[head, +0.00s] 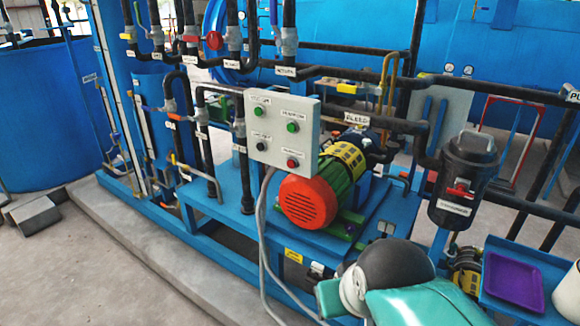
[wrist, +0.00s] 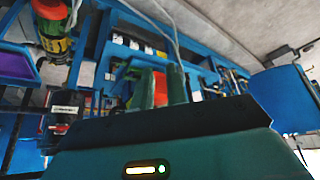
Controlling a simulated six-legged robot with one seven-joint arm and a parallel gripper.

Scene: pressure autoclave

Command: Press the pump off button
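A pale grey control box (head: 272,141) stands above the blue skid in the head view. Its face has two green buttons along the top, a black button (head: 260,147) at lower left and a red button (head: 292,163) at lower right. The small labels are too blurred to read surely. My gripper (head: 328,298) shows at the bottom centre of the head view, lower than the box and apart from it. In the wrist view the two fingers of my gripper (wrist: 160,75) stand apart with something red visible between them. I cannot make out the button box there.
A red, green and yellow motor (head: 308,201) sits just right of and below the box. Grey cables (head: 262,235) hang below the box. Black pipes run around it. A dark canister (head: 467,180) and a purple tray (head: 513,282) are on the right. Concrete floor lies at left.

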